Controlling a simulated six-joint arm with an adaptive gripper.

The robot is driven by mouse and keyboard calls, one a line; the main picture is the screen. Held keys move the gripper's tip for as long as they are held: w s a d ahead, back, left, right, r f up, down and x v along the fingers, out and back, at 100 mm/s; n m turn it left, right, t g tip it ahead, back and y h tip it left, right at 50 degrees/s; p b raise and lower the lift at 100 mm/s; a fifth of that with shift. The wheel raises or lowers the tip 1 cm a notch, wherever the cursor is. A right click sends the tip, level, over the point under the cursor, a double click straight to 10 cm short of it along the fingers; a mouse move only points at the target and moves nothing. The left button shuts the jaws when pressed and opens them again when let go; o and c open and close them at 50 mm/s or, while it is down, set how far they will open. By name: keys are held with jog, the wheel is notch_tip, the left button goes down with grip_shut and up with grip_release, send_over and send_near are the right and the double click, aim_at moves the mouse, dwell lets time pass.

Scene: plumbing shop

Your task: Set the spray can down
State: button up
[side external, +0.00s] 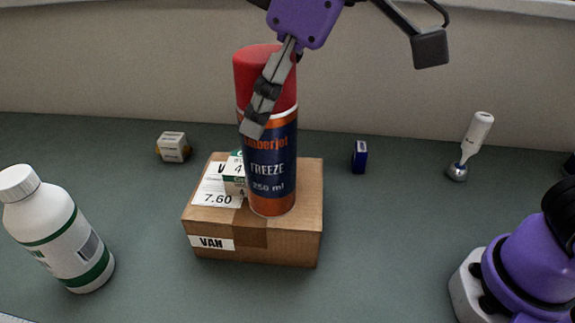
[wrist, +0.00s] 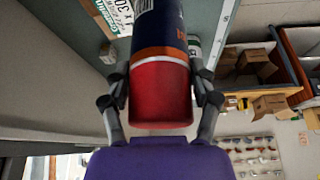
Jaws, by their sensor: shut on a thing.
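The spray can (side external: 270,155) has a red cap, a dark blue body marked "FREEZE 250 ml" and an orange band at the base. It is upright at the cardboard box (side external: 285,235), its base showing against the box top; I cannot tell whether it touches. My gripper (side external: 258,108) is shut on the can near the cap. In the wrist view the can (wrist: 160,90) lies between both fingers (wrist: 162,100), cap toward the palm. A small white and green carton (side external: 234,172) is beside the can on the box, partly hidden by it.
A white bottle (side external: 62,232) stands at left. A small white and yellow box (side external: 173,147) and a small blue box (side external: 360,156) sit behind. A white-handled tool with a metal ball (side external: 472,148) stands at right. The counter right of the cardboard box is mostly clear.

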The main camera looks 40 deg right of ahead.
jog(key=s+a+f+n+g+y, duration=0.1)
jog(key=s+a+f+n+g, duration=0.15)
jog(key=s+n, duration=0.6)
jog(key=s+a+f+n+g, duration=0.2)
jog(key=s+a+n+g, duration=0.15)
jog(key=s+n, duration=0.5)
jog(key=w+d+f, duration=0.2)
jog(key=w+f, duration=0.8)
jog(key=shift+f, duration=0.3)
jog(key=shift+w, duration=0.1)
jog(key=o, duration=1.5)
jog(key=shift+f, duration=0.15)
jog(key=shift+c, duration=0.2)
